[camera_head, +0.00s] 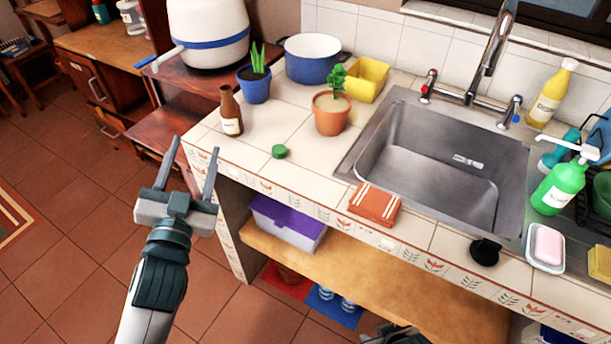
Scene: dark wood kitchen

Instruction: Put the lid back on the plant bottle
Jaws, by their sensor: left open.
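A small brown bottle (231,115) with a pale label stands upright near the counter's left end. Its narrow neck shows no lid. A round green lid (279,151) lies on the tiles to the right of the bottle and nearer the front edge, apart from it. My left gripper (195,146) is open and empty, with its two fingers spread. It is off the counter's left end, to the left of and below the bottle in the picture. Only a dark bit of my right gripper (397,335) shows at the bottom edge; its fingers cannot be made out.
A blue pot plant (255,84), a terracotta pot plant (332,113), a blue cooking pot (313,60) and a yellow tub (367,80) stand behind. A folded orange cloth (375,204) lies by the sink (440,160). The tiles around the lid are clear.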

